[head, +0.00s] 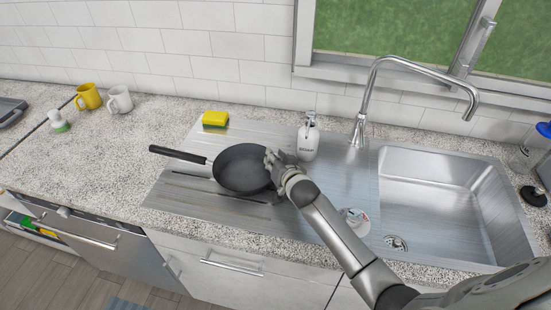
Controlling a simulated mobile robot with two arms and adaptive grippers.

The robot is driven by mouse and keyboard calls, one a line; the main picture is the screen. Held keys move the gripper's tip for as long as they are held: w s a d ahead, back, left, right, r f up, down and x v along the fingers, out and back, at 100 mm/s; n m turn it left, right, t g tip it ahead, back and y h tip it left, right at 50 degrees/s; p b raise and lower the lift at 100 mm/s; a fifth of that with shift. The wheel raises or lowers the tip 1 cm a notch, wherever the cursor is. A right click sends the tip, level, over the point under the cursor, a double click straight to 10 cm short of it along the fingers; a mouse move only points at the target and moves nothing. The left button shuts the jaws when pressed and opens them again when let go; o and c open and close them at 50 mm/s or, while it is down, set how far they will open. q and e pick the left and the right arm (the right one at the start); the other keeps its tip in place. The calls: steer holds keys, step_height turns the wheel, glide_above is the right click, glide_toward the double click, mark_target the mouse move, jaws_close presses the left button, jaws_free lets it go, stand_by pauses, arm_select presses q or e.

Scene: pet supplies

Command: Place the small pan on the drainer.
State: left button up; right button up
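The small pan (240,169) is a dark frying pan, with its black-ended handle pointing left. It is over the ribbed metal drainer (178,196) left of the sink. I cannot tell whether its base touches the drainer. My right gripper (273,163) is at the pan's right rim, with its arm coming in from the lower right. The fingers overlap the rim, and their grip is too small and partly hidden to tell. My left gripper is not in view.
A soap dispenser (308,141) and a yellow-green sponge (215,119) stand along the back of the drainer. The tap (366,105) rises behind the empty sink basin (440,190). Yellow (89,97) and white (119,100) mugs stand at the back left. The left counter is mostly clear.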

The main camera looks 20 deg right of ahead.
steer(key=shift+s+r, duration=0.1)
steer(key=b+v, duration=0.1)
steer(key=v, duration=1.1)
stand_by(0.7)
